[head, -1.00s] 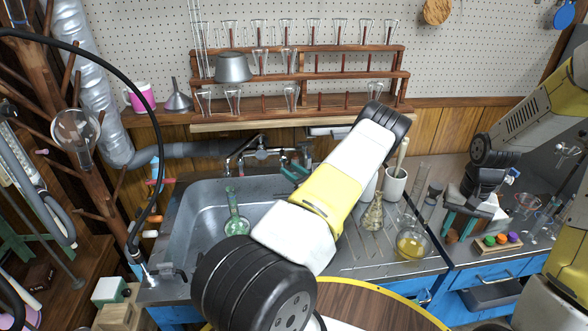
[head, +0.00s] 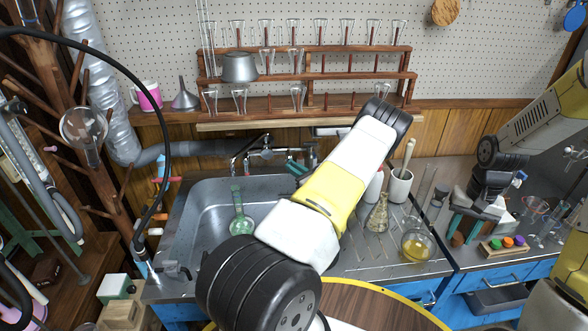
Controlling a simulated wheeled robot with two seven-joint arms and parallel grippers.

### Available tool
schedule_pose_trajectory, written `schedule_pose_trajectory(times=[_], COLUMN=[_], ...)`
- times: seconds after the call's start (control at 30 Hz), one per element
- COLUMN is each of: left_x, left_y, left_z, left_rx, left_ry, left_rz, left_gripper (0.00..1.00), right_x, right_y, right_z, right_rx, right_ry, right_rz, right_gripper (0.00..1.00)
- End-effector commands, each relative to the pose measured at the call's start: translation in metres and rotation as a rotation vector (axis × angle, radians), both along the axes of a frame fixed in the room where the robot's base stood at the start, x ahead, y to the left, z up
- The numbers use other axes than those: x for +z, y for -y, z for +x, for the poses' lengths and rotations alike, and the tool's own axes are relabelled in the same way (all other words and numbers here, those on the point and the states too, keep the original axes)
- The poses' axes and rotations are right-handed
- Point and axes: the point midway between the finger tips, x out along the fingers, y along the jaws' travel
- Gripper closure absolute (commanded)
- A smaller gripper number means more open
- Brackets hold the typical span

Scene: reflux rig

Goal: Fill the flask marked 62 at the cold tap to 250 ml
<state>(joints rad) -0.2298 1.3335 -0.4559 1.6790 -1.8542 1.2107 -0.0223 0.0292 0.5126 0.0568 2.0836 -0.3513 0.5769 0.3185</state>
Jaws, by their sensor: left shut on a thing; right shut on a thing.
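A green-tinted long-necked flask (head: 240,222) stands in the sink (head: 187,225), below and left of the tap (head: 266,153). I cannot read any mark or water level on it. My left gripper (head: 297,168) is mostly hidden behind its own arm; its teal fingers show at the right side of the tap, shut on what appears to be a tap handle. My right gripper (head: 468,226) is low over the right counter, its teal fingers around something too small to make out.
A flask with a narrow neck (head: 377,214) and a round flask with yellow liquid (head: 416,245) stand on the drainboard right of the sink. A white mortar with a pestle (head: 399,186) is behind them. A block with coloured stoppers (head: 504,246) lies near the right gripper. Glassware racks (head: 345,78) hang behind.

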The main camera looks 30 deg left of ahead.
Motion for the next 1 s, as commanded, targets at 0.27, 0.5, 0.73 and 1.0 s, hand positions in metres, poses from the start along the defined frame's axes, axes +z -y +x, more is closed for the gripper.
schedule_pose_trajectory(times=[0.27, 0.5, 0.73, 1.0], left_x=[0.005, 0.0045, 0.0044, 0.0047], left_y=[0.0053, 0.0055, 0.0054, 0.0083], left_z=[0.0033, 0.0034, 0.0033, 0.0022], left_rx=[0.0, 0.0, 0.0, -0.001], left_ry=[0.119, 0.12, 0.119, 0.119], left_rz=[-0.194, -0.195, -0.195, -0.194], left_gripper=[1.0, 1.0, 0.65, 0.65], right_x=[0.0, 0.0, 0.0, 0.0], right_y=[0.0, 0.0, 0.0, 0.0], right_z=[0.0, 0.0, 0.0, 0.0], right_rx=[0.0, 0.0, 0.0, 0.0], right_ry=[0.0, 0.0, 0.0, 0.0], right_rz=[0.0, 0.0, 0.0, 0.0], right_gripper=[1.0, 1.0, 1.0, 1.0])
